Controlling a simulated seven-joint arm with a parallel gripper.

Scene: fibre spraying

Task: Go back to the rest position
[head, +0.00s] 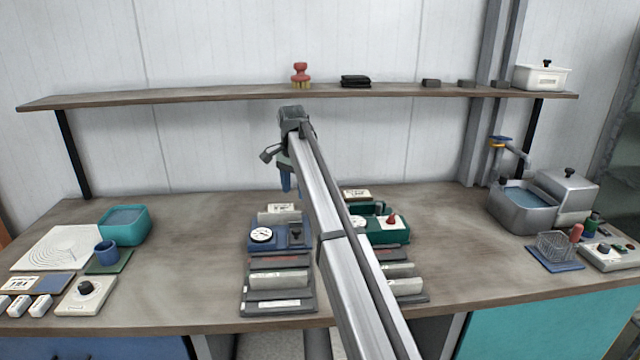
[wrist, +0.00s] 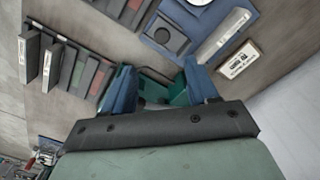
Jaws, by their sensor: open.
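My gripper (head: 287,182) hangs from the end of my arm, above the back middle of the workbench (head: 190,230). In the wrist view its two blue fingers (wrist: 157,88) are apart, with nothing held between them. Below and to the left in the head view is a blue device with a white dial (head: 262,235). My arm hides part of the bench middle and of the devices there.
A shelf (head: 200,98) runs behind, carrying a red brush (head: 301,75) and a white box (head: 541,77). Left stand a teal basin (head: 125,224) and blue cup (head: 106,252). Right are a metal sink (head: 522,208) and wire basket (head: 556,247). Bench left of the blue device is clear.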

